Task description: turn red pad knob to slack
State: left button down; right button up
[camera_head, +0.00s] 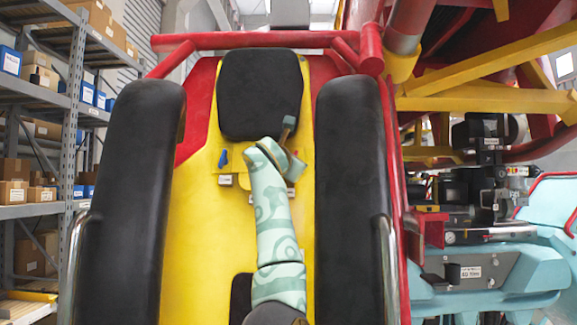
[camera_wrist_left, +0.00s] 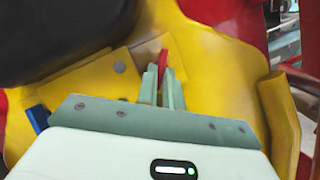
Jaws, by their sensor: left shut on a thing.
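The red pad knob (camera_wrist_left: 164,60) shows as a narrow red piece between the fingertips of my left gripper (camera_wrist_left: 163,78) in the left wrist view. The gripper is shut on it, in front of the yellow seat back (camera_wrist_left: 215,70). In the head view my left gripper (camera_head: 287,148) is at the seat back just below the black headrest pad (camera_head: 260,92), and it hides the red knob. I cannot read the knob's setting. My right gripper is in neither view.
A blue knob (camera_head: 223,158) sits left of my gripper, above a small label plate (camera_head: 225,180); it also shows in the wrist view (camera_wrist_left: 38,118). Black side pads (camera_head: 130,200) (camera_head: 350,200) flank the seat. Shelves (camera_head: 75,110) stand at left.

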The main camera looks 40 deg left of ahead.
pick_arm(q)
jog(key=shift+w+d+f+n+g+y, duration=0.15)
jog(key=shift+n+y, duration=0.15)
jog(key=shift+n, duration=0.45)
jog(key=shift+f+n+g+y, duration=0.15)
jog(key=shift+n+y, duration=0.15)
jog(key=shift+n, duration=0.45)
jog(key=c, duration=1.5)
grip_release()
jog(key=shift+c, duration=0.2)
jog(key=shift+r, duration=0.15)
jog(key=shift+n, duration=0.3)
jog(key=b+v, duration=0.6)
jog(key=v, duration=1)
jog(key=shift+d, duration=0.25)
